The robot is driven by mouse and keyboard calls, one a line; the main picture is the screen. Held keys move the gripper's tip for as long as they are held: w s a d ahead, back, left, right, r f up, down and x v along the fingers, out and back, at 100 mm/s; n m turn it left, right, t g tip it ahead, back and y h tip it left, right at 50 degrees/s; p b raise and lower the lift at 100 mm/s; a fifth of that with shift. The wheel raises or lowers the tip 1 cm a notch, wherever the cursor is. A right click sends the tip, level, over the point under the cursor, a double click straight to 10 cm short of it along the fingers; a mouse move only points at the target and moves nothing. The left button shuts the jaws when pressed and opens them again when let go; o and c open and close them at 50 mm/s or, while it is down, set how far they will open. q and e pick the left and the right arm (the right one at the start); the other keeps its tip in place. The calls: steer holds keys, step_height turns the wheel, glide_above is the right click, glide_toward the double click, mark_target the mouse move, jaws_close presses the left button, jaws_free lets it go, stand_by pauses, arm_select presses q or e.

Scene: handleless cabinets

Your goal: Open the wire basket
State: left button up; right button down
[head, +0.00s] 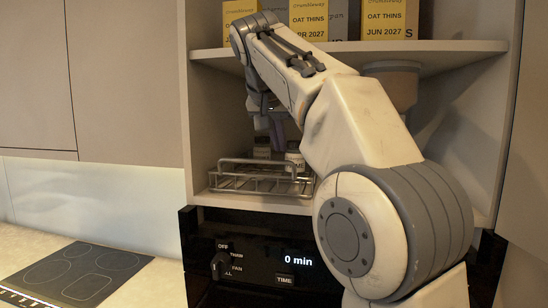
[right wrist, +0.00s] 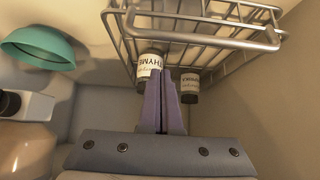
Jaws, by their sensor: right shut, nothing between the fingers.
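The wire basket (head: 262,178) sits on the lower shelf of the open cabinet niche in the head view. It is a low grey metal frame with jars in it. In the right wrist view its bars (right wrist: 205,35) fill the top of the picture. My right gripper (right wrist: 166,80) is shut with its purple fingers together and nothing between them. The fingers overlap the basket in that picture; whether they touch it I cannot tell. A jar labelled THYME (right wrist: 149,68) and another jar (right wrist: 190,83) show by the fingertips. My left gripper is out of view.
An upper shelf (head: 440,55) holds yellow OAT THINS boxes (head: 388,18). A black oven panel (head: 250,258) lies below the niche. A cooktop (head: 78,272) is at the lower left. A teal bowl (right wrist: 38,48) shows in the right wrist view.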

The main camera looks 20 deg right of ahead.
mark_target(273, 162)
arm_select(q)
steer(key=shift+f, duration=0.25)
arm_select(e)
steer(key=shift+s+a+f, duration=0.45)
steer(key=shift+s, duration=0.15)
steer(key=shift+s+a+f, duration=0.4)
steer(key=shift+s+f, duration=0.05)
steer(key=shift+s, duration=0.15)
